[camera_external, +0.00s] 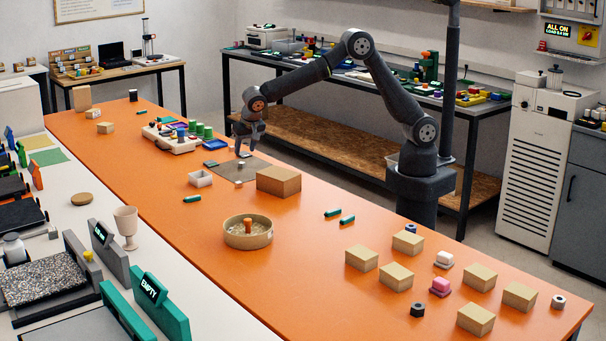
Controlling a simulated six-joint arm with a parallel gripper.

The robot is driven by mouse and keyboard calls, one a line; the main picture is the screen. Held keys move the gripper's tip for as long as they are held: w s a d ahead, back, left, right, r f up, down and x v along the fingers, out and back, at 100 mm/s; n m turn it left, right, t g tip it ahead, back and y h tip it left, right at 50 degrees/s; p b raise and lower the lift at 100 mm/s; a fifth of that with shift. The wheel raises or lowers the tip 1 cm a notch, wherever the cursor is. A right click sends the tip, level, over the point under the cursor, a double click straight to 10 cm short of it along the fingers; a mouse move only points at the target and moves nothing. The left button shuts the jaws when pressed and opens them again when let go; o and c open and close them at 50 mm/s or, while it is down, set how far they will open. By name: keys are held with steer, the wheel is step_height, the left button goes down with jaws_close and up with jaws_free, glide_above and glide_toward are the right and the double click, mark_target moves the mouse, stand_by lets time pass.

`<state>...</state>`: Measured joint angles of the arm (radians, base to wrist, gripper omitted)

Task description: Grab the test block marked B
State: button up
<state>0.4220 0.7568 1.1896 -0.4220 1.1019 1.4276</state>
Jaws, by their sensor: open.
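My gripper (246,153) is open and points down over a grey mat (228,173) on the orange table. It is low, near the mat's far edge. A small pale piece (239,164) lies on the mat close to the fingertips; I cannot tell whether they touch it. No letter B is legible on any block, so I cannot tell which one is marked B.
A large cardboard box (278,181) stands right of the mat. A round tan bowl (248,233) with an orange piece inside is nearer. Dark and grey nuts (417,310) lie at the right end. The table's centre front is clear.

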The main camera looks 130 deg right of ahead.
mark_target(239, 182)
steer(key=x, duration=1.6)
steer(key=shift+a, duration=0.25)
steer(key=shift+c, duration=0.4)
jaws_close()
